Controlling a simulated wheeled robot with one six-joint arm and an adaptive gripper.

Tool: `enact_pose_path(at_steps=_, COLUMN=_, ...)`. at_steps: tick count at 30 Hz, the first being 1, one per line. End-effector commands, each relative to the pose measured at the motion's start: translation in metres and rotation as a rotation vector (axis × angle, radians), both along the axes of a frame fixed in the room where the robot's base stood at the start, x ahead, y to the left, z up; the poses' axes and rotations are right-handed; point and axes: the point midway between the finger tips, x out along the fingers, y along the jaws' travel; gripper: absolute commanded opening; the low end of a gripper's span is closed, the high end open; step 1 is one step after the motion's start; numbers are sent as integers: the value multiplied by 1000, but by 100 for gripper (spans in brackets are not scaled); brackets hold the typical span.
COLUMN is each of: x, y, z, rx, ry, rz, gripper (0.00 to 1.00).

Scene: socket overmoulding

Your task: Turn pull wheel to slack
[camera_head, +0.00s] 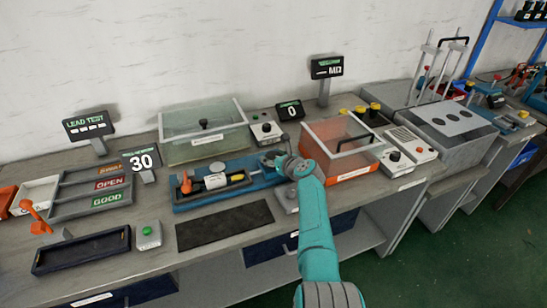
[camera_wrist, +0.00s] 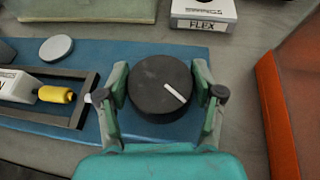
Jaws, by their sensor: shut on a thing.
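The pull wheel (camera_wrist: 152,92) is a round dark knob with a white mark, seen from above in the wrist view. The mark points toward the lower right. The wheel sits at the right end of the blue fixture (camera_wrist: 180,50), which also shows in the head view (camera_head: 183,204). My gripper (camera_wrist: 163,92) has one finger on each side of the wheel and is shut on it. In the head view my gripper (camera_head: 280,162) is at the fixture's right end, and my arm hides most of the wheel.
An orange-framed box (camera_head: 345,172) stands close to the right of my gripper. A box marked FLEX (camera_wrist: 203,14) and a clear-lidded green case (camera_head: 185,150) are behind. A yellow part (camera_wrist: 57,95) lies in the fixture's frame. A dark mat (camera_head: 225,226) lies in front.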

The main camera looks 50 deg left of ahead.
Motion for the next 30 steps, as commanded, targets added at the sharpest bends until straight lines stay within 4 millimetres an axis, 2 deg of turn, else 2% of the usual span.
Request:
enact_pose_path(at_steps=2, x=0, y=0, z=-1, rx=-2, ry=0, rz=0, gripper=32)
enact_pose_path(at_steps=3, x=0, y=0, z=-1, rx=-2, ry=0, rz=0, gripper=77)
enact_pose_path(at_steps=5, x=0, y=0, z=-1, rx=-2, ry=1, rz=0, gripper=92)
enact_pose_path(at_steps=20, x=-1, y=-3, z=0, rx=1, ry=1, rz=1, gripper=92)
enact_pose_path(at_steps=30, x=-6, y=-23, z=9, rx=1, ry=-1, rz=1, gripper=92)
